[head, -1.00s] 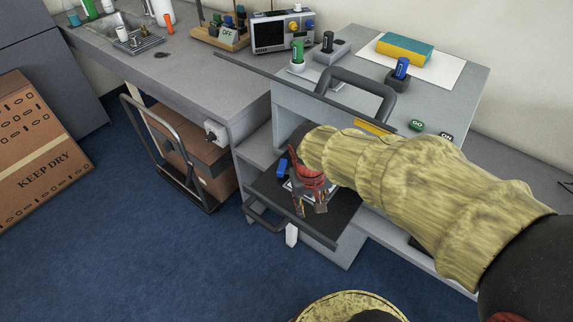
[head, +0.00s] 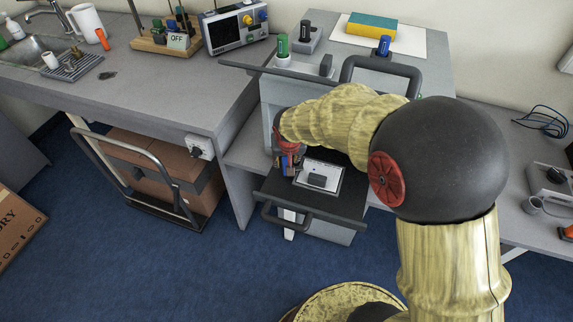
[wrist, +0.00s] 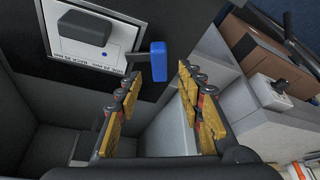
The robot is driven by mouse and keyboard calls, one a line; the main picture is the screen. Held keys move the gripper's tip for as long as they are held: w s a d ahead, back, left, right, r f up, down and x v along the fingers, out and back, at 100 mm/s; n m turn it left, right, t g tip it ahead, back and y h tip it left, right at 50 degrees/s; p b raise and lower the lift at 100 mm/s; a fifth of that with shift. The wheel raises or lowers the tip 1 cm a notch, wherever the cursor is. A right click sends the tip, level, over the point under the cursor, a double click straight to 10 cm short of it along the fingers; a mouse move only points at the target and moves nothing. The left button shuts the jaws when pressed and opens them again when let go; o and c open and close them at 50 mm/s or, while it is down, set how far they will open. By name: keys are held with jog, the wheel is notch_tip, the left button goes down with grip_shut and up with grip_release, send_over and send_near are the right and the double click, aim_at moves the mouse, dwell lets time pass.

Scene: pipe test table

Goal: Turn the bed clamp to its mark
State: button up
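The bed clamp shows in the wrist view as a blue-tipped lever (wrist: 158,62) on a dark arm, beside a white plate (wrist: 110,62) with small print and a small blue dot. My gripper (wrist: 159,85) is open and empty in the wrist view. In the head view my gripper (head: 288,162) is low over the left part of the dark pulled-out bed (head: 335,205). The white plate (head: 318,177) lies on the bed, and the clamp is mostly hidden there.
A dark block (wrist: 84,28) sits on the plate. A raised lid with a handle (head: 380,68) stands above the bed, close to my arm. A cart with a cardboard box (head: 150,165) stands at left.

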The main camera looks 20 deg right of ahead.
aim_at(286, 164)
jog(key=b+x, duration=0.1)
jog(key=x, duration=0.5)
jog(key=shift+f+b, duration=0.15)
jog(key=shift+b, duration=0.25)
jog(key=shift+c, duration=1.2)
jog(key=c, duration=0.7)
grip_shut()
